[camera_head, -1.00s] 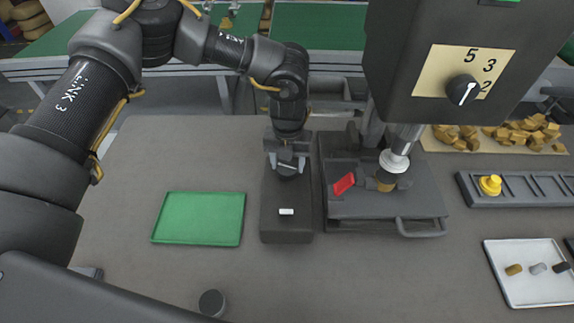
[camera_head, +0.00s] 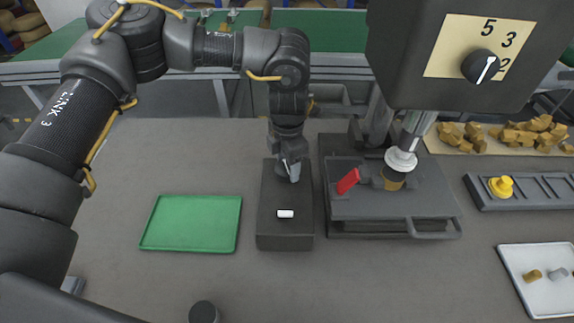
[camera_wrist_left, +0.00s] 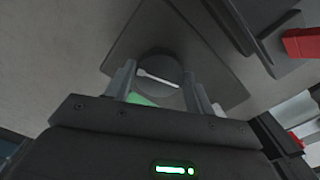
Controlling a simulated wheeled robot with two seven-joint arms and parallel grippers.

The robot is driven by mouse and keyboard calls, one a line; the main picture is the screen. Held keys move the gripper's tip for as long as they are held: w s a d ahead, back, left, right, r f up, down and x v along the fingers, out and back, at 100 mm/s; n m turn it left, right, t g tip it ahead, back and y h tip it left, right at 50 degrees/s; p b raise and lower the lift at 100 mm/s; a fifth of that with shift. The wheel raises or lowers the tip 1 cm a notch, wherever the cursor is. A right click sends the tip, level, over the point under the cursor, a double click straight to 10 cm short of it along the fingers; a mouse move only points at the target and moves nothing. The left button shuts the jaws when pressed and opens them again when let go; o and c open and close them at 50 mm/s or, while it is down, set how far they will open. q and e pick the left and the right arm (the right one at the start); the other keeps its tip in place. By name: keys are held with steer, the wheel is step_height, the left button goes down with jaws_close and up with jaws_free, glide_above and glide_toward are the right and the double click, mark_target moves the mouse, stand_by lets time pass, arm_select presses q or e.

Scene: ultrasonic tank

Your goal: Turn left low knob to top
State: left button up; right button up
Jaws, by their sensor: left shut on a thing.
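A dark control box (camera_head: 285,238) stands on the table, left of the press. Its low round knob (camera_wrist_left: 160,67) is dark with a white pointer line, which lies slanted across its face in the left wrist view. My left gripper (camera_head: 289,170) reaches down over the far part of the box. In the left wrist view my left gripper (camera_wrist_left: 160,88) has one finger on each side of the knob and is shut on it. In the head view the gripper hides most of the knob. My right gripper is not in view.
A white piece (camera_head: 285,214) is on the near part of the box. A green tray (camera_head: 192,223) lies left. The press (camera_head: 395,203) with a red part (camera_head: 348,181) stands close on the right. A higher panel knob (camera_head: 480,66) is upper right. A dark cylinder (camera_head: 204,312) stands at the front.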

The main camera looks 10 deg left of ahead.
arm_select(q)
steer(key=m+b, duration=0.1)
steer(key=m, duration=0.3)
steer(key=shift+m, duration=1.1)
steer(key=shift+d+m+b, duration=0.1)
steer(key=shift+m+b, duration=0.2)
steer(key=shift+m, duration=1.2)
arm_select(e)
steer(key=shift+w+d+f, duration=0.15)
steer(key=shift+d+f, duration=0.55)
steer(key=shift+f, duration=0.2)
arm_select(q)
steer(key=shift+s, duration=0.1)
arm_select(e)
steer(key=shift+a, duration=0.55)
arm_select(q)
steer(key=o, duration=1)
steer(key=shift+c, duration=0.2)
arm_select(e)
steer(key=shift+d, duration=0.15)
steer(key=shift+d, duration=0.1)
